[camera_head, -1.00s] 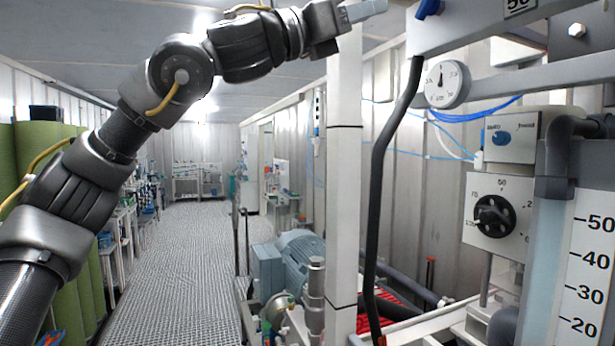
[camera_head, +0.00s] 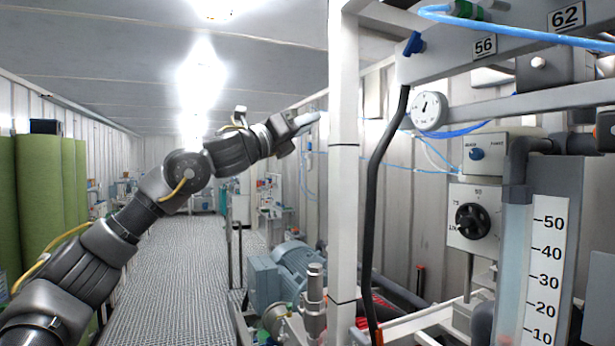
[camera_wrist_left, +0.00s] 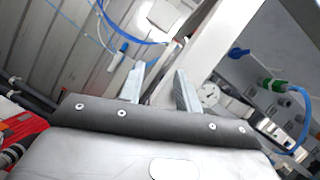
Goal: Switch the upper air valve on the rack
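A blue valve handle (camera_head: 413,44) sits at the left end of the rack's upper grey beam (camera_head: 450,62), above a black hose. A green valve fitting (camera_head: 466,10) with a light blue air hose is higher, near the top edge. The frames do not tell which is the upper air valve. In the left wrist view the blue handle (camera_wrist_left: 238,53) and green fitting (camera_wrist_left: 275,84) lie right of the fingers. My left gripper (camera_head: 310,120) is left of the white post, apart from both valves. In the wrist view it is open (camera_wrist_left: 160,82) and empty. My right gripper is not visible.
A white post (camera_head: 343,170) stands between my left gripper and the rack valves. A round gauge (camera_head: 429,111), a black dial (camera_head: 472,221) and a scaled tube (camera_head: 513,260) are at right. A blue motor (camera_head: 297,268) stands low. The grated aisle (camera_head: 185,270) is clear.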

